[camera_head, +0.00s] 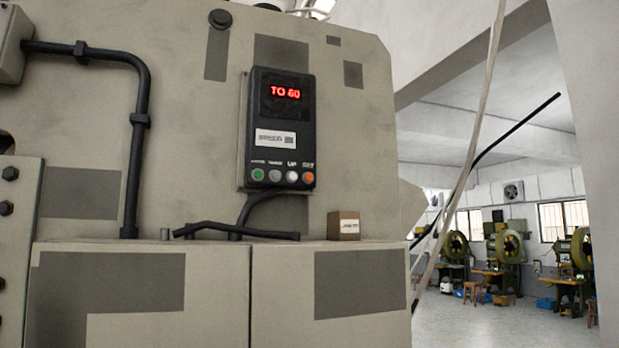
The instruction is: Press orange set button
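The orange set button (308,178) is the rightmost in a row of round buttons along the bottom of a black control panel (279,112). To its left are a white button (291,176), a grey-white one (275,175) and a green one (258,174). A red display (286,92) at the top of the panel seems to read "TO 60". The panel is mounted upright on the face of a large beige-grey machine (190,150). Neither of my grippers shows in the head view.
A ledge with a small brown box (343,226) and a black bar (236,232) juts out below the panel. A black conduit (136,140) runs down the machine's left. Pale and black cables cross the right side. Green machines (507,247) stand far back across open floor.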

